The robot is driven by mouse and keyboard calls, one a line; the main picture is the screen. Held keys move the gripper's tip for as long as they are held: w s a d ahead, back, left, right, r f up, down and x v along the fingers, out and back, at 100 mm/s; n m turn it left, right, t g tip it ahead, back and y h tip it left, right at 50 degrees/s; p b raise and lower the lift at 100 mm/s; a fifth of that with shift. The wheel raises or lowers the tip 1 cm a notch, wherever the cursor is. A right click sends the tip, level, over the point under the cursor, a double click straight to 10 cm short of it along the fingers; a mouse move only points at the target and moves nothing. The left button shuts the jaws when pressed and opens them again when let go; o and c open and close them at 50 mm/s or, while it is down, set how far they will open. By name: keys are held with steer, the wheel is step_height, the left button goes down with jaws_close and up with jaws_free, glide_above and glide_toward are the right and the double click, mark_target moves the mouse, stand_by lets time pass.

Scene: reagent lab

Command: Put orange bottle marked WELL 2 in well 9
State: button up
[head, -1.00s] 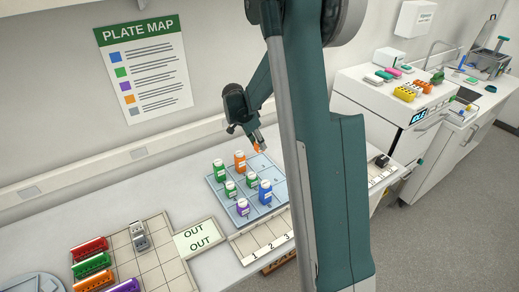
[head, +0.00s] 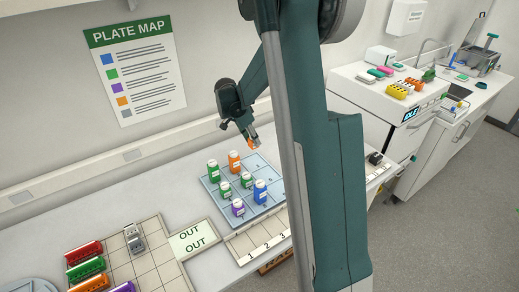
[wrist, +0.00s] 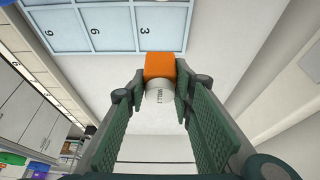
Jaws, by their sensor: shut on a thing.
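My gripper (wrist: 160,95) is shut on the orange bottle (wrist: 160,66) with a white cap lettered WELL 2. In the head view the gripper (head: 253,140) holds the orange bottle (head: 252,144) in the air above the far right side of the blue well tray (head: 262,172). In the wrist view the tray (wrist: 70,17) lies beyond the bottle at the top. Its wells marked 3, 6 and 9 show there as empty. The bottle is apart from the tray.
Another orange bottle (head: 234,162), green bottles (head: 213,170), a blue bottle (head: 260,192) and a purple bottle (head: 238,208) stand in the tray. A numbered rack (head: 255,243) lies in front. A tray with colored racks (head: 160,258) is at left.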

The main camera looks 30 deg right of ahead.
steer(key=s, duration=2.1)
steer(key=shift+r+p, duration=0.2)
steer(key=shift+p, duration=0.15)
steer(key=shift+f, duration=0.15)
steer(key=shift+f, duration=2.8)
steer(key=shift+f, duration=2.1)
steer(key=shift+f+b, duration=0.15)
steer(key=shift+b, duration=0.25)
steer(key=o, duration=0.9)
steer(key=shift+r, duration=0.25)
